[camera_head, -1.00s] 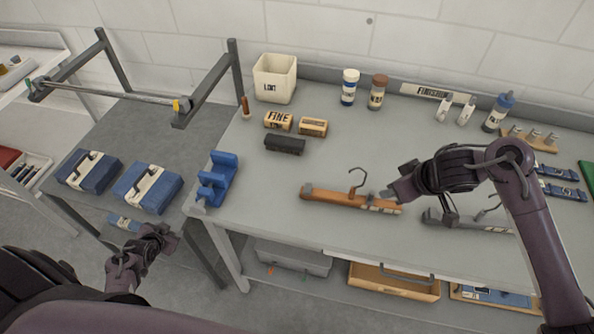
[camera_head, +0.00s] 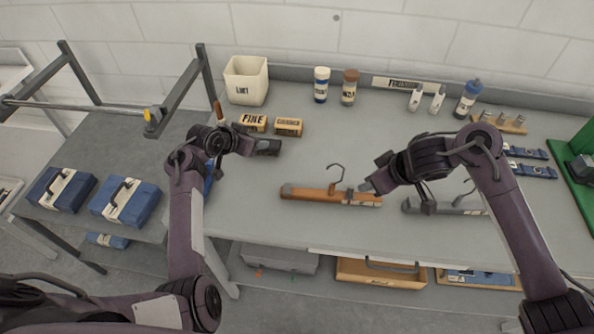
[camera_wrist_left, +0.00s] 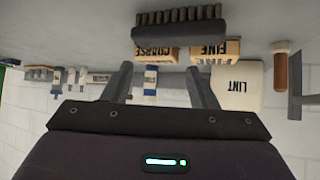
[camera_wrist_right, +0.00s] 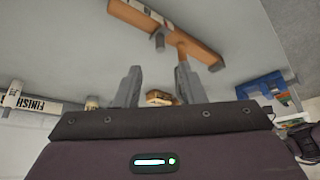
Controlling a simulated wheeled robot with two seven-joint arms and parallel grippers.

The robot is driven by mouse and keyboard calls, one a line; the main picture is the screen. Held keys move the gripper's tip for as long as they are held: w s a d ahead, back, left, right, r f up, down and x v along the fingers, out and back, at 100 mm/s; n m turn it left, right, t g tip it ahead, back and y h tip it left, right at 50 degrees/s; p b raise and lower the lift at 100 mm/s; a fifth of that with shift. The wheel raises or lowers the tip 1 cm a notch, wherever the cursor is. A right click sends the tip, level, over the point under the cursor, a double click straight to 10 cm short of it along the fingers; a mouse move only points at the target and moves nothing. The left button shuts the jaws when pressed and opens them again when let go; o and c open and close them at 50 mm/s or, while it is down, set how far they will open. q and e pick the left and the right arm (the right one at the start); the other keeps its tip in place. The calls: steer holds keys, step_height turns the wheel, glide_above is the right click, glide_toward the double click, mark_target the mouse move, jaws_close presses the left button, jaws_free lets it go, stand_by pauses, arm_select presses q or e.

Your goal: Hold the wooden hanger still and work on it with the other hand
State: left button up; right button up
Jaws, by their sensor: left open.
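The wooden hanger (camera_head: 318,195), orange-brown with a dark metal hook, lies on the grey bench in the head view. It also crosses the top of the right wrist view (camera_wrist_right: 185,37). My right gripper (camera_head: 366,187) is at the hanger's right part; its fingers (camera_wrist_right: 157,84) are apart in the right wrist view, with the hanger beyond them and not visibly clamped. My left gripper (camera_head: 250,146) is open and empty over the bench's left part, beside a black brush (camera_head: 268,147). The brush lies beyond the left fingers in the left wrist view (camera_wrist_left: 180,32).
FINE (camera_head: 253,122) and COARSE (camera_head: 288,127) blocks lie behind the brush, near the LINT bin (camera_head: 246,82). A grey hanger (camera_head: 445,208) lies right of the wooden one. Bottles (camera_head: 321,85) stand at the back. The bench between the brush and wooden hanger is clear.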

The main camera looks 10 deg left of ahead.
mark_target(298, 191)
arm_select(q)
steer(key=d+m+g, duration=0.1)
steer(key=d, duration=0.2)
steer(key=s+d+m+g, duration=0.1)
steer(key=d+m, duration=0.1)
steer(key=d, duration=0.1)
steer(key=s+d+f+m+g, duration=0.1)
steer(key=d+m+g, duration=0.1)
steer(key=d, duration=0.1)
steer(key=shift+s+h, duration=0.15)
steer(key=shift+h, duration=0.15)
steer(key=s+d+m+g+y, duration=0.1)
steer(key=d+m, duration=0.1)
steer(key=s+d+m+g+y, duration=0.1)
steer(key=s+d+m+g, duration=0.1)
steer(key=s+d+r+m+g+y, duration=0.1)
steer(key=s+d+m, duration=0.1)
steer(key=shift+s+m+g, duration=0.15)
steer(key=shift+m+g, duration=0.15)
steer(key=shift+s+d+r+m+g+y, duration=0.15)
steer(key=shift+s+m+g+y, duration=0.2)
steer(key=shift+m, duration=0.25)
steer(key=shift+s+f, duration=0.1)
steer(key=shift+f, duration=3.7)
